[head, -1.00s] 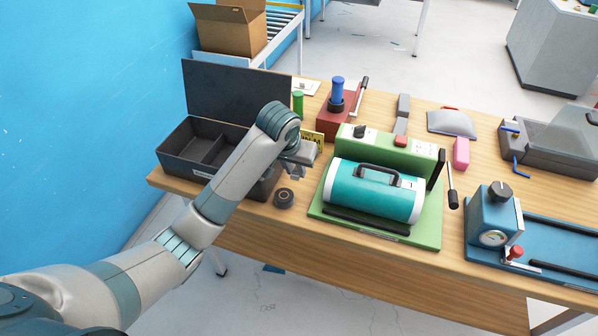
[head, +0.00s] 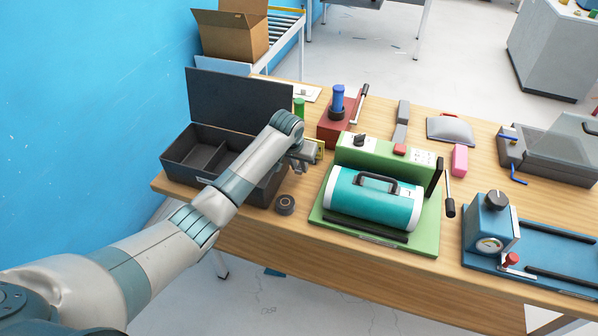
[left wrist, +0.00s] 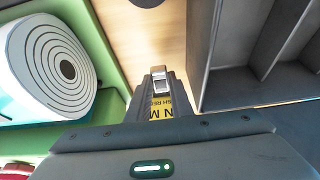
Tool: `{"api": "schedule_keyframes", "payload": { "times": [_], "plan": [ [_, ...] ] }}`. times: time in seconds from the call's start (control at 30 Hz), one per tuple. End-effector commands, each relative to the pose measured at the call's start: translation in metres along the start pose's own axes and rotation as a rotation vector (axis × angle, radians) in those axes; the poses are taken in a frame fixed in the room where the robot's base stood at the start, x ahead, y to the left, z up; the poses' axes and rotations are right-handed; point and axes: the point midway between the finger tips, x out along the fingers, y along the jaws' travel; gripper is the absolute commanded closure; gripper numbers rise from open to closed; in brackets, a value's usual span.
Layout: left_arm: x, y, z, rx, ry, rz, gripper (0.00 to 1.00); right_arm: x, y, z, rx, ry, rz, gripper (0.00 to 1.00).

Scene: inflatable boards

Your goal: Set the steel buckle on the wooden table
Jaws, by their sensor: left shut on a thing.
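My left gripper (head: 302,162) is above the wooden table (head: 478,178), between the open dark case and the green machine. In the left wrist view, the gripper (left wrist: 160,84) is shut on the steel buckle (left wrist: 161,85), a small silver piece at its fingertips. The bare table top (left wrist: 150,45) shows beyond it. The buckle is too small and too covered by the gripper to make out in the head view. I cannot tell the exact gap between the buckle and the table. My right gripper is not in view.
The open dark case (head: 176,165) stands left of the gripper. A green machine with a teal cylinder (head: 372,198) stands to the right. A dark round roll (head: 286,204) lies near the front edge.

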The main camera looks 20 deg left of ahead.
Motion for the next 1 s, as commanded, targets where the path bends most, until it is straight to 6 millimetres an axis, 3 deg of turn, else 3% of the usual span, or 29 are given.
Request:
{"api": "schedule_keyframes", "payload": {
  "times": [0.5,0.8,1.0],
  "plan": [
    [0.007,-0.002,-0.003,0.000,-0.001,-0.001,1.00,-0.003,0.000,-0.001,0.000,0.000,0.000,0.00],
    [0.035,-0.002,0.010,0.000,-0.004,-0.002,1.00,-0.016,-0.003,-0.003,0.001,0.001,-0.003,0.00],
    [0.042,-0.002,0.012,0.001,0.000,-0.001,1.00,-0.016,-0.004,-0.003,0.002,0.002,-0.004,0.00]
  ]
}}
